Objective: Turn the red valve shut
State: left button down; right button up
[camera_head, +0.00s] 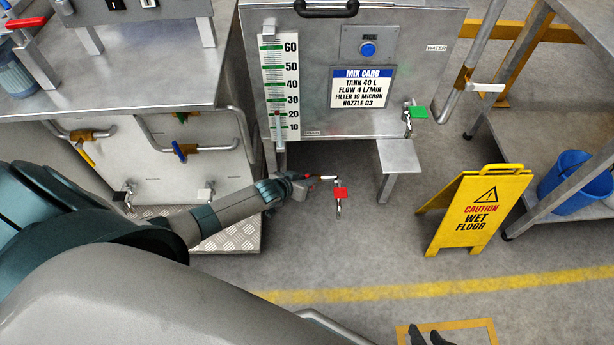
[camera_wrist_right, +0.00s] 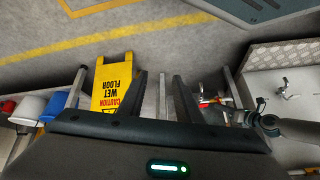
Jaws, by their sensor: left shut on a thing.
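The fingers hide most of the handle. The handle's exact angle is hard to tell. My right gripper (camera_head: 430,336) is at the bottom edge of the head view, away from the valve. In the right wrist view its two fingers (camera_wrist_right: 162,85) stand apart with nothing between them.
The steel tank (camera_head: 420,60) with a level scale stands above the valve. A green-tagged tap (camera_head: 418,113) is up to the right. A yellow wet-floor sign (camera_head: 479,212) stands right. A steel cabinet (camera_head: 160,150) is left. The floor in front is clear.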

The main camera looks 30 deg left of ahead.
pick_arm(q)
jog(key=p, duration=0.1)
jog(key=d+g+y+p, duration=0.1)
jog(key=p, duration=0.1)
jog(key=shift+w+r+m, duration=0.2)
jog(key=shift+w+m, duration=0.05)
jog(key=shift+m, duration=0.05)
jog(key=shift+d+f, duration=0.15)
jog(key=shift+f, duration=0.05)
pick_arm(e)
jog(key=s+d+g+h, duration=0.1)
jog(key=s+d+g, duration=0.2)
jog(key=d, duration=0.2)
jog(key=shift+s+h, duration=0.25)
jog(key=shift+h, duration=0.15)
pick_arm(q)
jog(key=c, duration=2)
grip_release()
jog(key=shift+w, duration=0.1)
jog(key=shift+c, duration=0.2)
jog(key=shift+r+p, duration=0.15)
jog(key=shift+p, duration=0.15)
pick_arm(e)
jog(key=shift+r, duration=0.1)
